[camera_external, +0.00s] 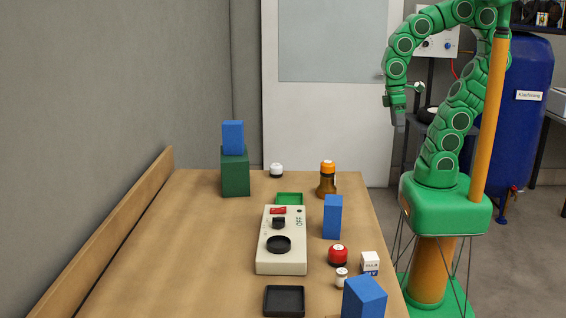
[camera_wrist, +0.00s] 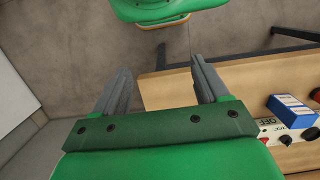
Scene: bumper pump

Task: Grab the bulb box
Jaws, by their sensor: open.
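My gripper (camera_external: 397,118) hangs high beyond the right edge of the table, well behind and above the box. In the wrist view my gripper (camera_wrist: 162,72) has its two grey fingers apart, with nothing between them.
The table holds a beige control box (camera_external: 268,262), a blue block (camera_external: 332,217) and another blue block (camera_external: 364,298) in front of the white box. A small white jar (camera_external: 341,278), a black tray (camera_external: 284,301) and an orange-topped bottle (camera_external: 327,180) stand nearby.

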